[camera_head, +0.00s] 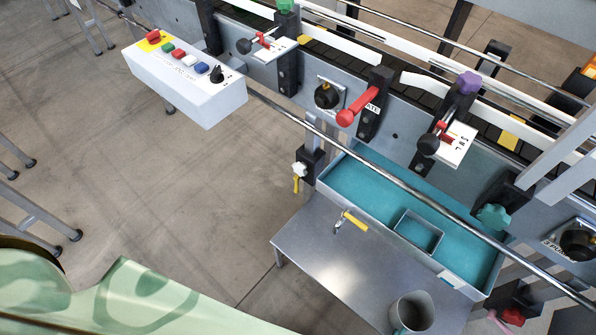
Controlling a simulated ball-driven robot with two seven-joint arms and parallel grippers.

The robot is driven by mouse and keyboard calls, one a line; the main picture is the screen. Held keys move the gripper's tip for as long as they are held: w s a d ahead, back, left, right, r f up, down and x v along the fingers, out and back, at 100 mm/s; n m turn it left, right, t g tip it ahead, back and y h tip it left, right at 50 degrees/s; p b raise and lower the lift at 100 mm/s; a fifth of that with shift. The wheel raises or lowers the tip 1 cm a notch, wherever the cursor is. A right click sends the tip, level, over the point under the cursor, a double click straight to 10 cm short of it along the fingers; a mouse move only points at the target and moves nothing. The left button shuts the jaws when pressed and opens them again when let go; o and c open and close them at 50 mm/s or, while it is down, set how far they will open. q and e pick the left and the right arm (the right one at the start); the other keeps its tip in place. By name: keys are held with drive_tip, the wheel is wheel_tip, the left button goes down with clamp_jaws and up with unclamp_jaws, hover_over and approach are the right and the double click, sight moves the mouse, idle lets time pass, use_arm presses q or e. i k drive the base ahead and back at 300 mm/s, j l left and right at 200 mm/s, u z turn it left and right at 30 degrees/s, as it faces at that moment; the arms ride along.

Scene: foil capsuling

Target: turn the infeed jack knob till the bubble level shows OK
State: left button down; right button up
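I cannot tell which knob is the infeed jack knob, and no bubble level can be made out. Along the conveyor's front plate I see a black rotary knob (326,95), a black ball knob (428,145) beside a white scale plate, and another black ball knob (243,46). A teal lobed knob (493,215) sits lower right, and a white knob (299,169) with a yellow handle hangs on a black clamp. A large black dial (578,243) is at the right edge. Neither of my grippers is in view.
A white control box (190,85) with coloured buttons is at upper left. A red lever (358,106) sticks out mid-conveyor. A long steel rail (400,185) crosses in front of a teal-lined tray (350,185). A metal table (330,265) holds a grey cup (411,312).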

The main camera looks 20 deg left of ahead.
sight(300, 169)
drive_tip(key=z, duration=0.45)
drive_tip(key=l+z, duration=0.15)
drive_tip(key=z, duration=0.25)
drive_tip(key=l+z, duration=0.1)
drive_tip(key=z, duration=0.35)
drive_tip(key=l+z, duration=0.1)
drive_tip(key=z, duration=0.35)
drive_tip(key=l+z, duration=0.1)
drive_tip(key=z, duration=0.3)
drive_tip(key=u, duration=2.8)
drive_tip(key=j+z, duration=0.25)
drive_tip(key=j, duration=0.65)
drive_tip(key=j+z, duration=0.2)
drive_tip(key=j, duration=0.7)
drive_tip(key=k+j+z, duration=0.1)
drive_tip(key=j+z, duration=0.15)
drive_tip(key=j, duration=0.65)
drive_tip(key=i+j, duration=0.15)
drive_tip(key=i, duration=0.25)
drive_tip(key=l+z, duration=0.05)
